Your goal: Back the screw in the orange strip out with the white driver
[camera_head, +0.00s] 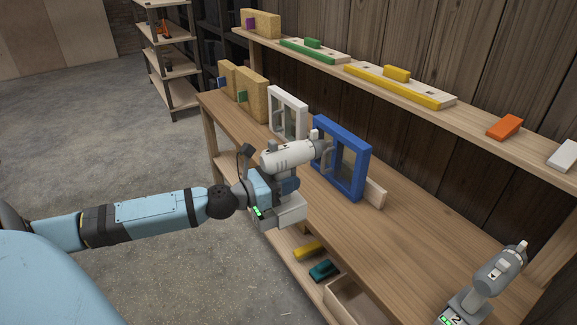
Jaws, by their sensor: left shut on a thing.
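My left gripper (287,186) is shut on the handle of the white driver (284,154). The driver is upright in front of the bench edge, its nose pointing right toward the blue frame and its battery base hanging below the gripper. The only orange piece near the bench is a small orange block (505,127) on the upper shelf at the right. I cannot make out a screw in it, nor tell whether it is the orange strip. The driver is well to the left of this block and apart from it. My right gripper is out of view.
A blue frame (357,192) and a white frame (274,110) stand on the wooden bench (410,240). A grey driver (497,272) stands at the bench's near right. The upper shelf carries green (313,52) and yellow (395,88) strips. Mid-right bench is clear.

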